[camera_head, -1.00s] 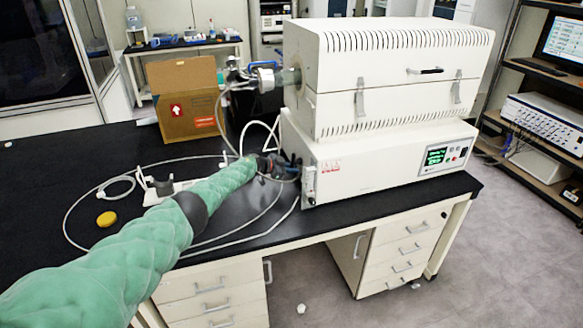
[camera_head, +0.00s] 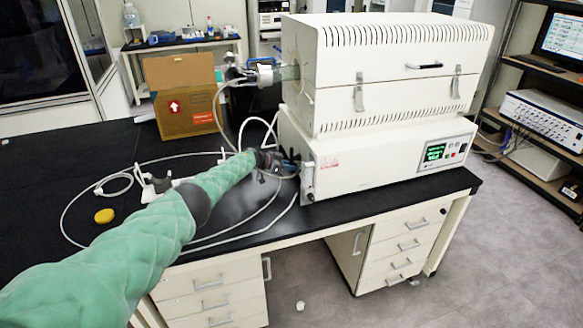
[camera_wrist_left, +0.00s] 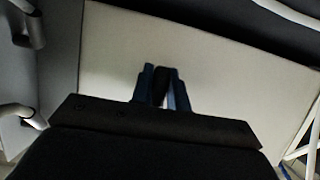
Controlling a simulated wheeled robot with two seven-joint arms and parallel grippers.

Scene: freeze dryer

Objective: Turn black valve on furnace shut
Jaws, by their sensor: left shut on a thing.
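The white furnace (camera_head: 390,70) stands on the black bench, with its control base (camera_head: 365,160) below the heating body. My left gripper (camera_head: 290,165) is at the left side of the base, low near the front corner. In the left wrist view its two blue-grey fingers (camera_wrist_left: 162,88) are shut on a small dark piece, the black valve (camera_wrist_left: 162,80), against the pale side panel (camera_wrist_left: 215,75). The valve is mostly hidden by the fingers, so its turn angle cannot be told. My right gripper is not in view.
White hoses (camera_head: 262,222) loop over the bench around my left arm. A cardboard box (camera_head: 186,100) stands behind, and a yellow round object (camera_head: 104,215) lies at the left. A metal fitting (camera_head: 262,73) sticks out from the furnace's left end above the gripper.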

